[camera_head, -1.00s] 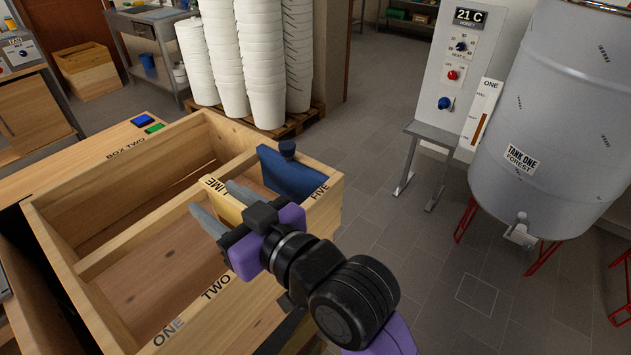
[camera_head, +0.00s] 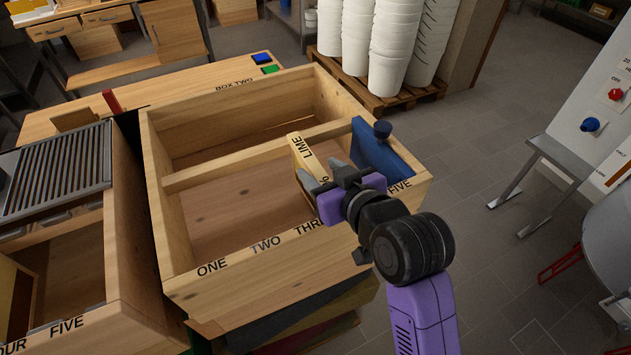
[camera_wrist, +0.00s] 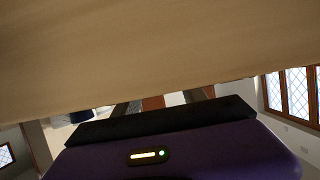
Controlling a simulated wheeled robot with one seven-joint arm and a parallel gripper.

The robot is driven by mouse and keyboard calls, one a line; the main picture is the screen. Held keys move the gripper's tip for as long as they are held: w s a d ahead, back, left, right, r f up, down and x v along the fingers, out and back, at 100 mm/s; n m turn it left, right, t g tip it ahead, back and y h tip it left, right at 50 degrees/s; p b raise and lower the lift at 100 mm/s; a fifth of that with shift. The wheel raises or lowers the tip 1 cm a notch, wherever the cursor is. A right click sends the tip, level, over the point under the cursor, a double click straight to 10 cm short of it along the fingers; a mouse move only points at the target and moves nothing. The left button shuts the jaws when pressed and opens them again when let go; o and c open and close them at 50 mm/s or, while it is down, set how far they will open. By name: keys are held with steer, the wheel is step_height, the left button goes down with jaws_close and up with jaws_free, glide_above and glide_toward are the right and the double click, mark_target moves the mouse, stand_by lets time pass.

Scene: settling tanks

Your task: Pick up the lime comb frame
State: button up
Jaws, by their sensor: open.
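The lime comb frame (camera_head: 301,146) has a pale wooden top bar marked LIME. It sits in the wooden box, near the right end, left of a blue board. My gripper (camera_head: 320,174) is at the near end of this frame, close above the front wall, with its two grey fingers apart. It covers part of the frame and some slot lettering. In the wrist view a plain wooden surface (camera_wrist: 150,50) fills the upper half, and the fingers (camera_wrist: 165,102) are partly hidden under it. I cannot tell whether the fingers touch the frame.
The wooden box (camera_head: 175,178) has numbered slots and a crossbar. The blue board (camera_head: 380,152) with a dark knob stands at its right end. A second box (camera_head: 125,225) is at left. White buckets (camera_head: 392,45) stand on a pallet behind.

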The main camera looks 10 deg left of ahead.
steer(key=shift+x, duration=0.9)
jaws_close()
steer(key=shift+r, duration=0.1)
stand_by(0.7)
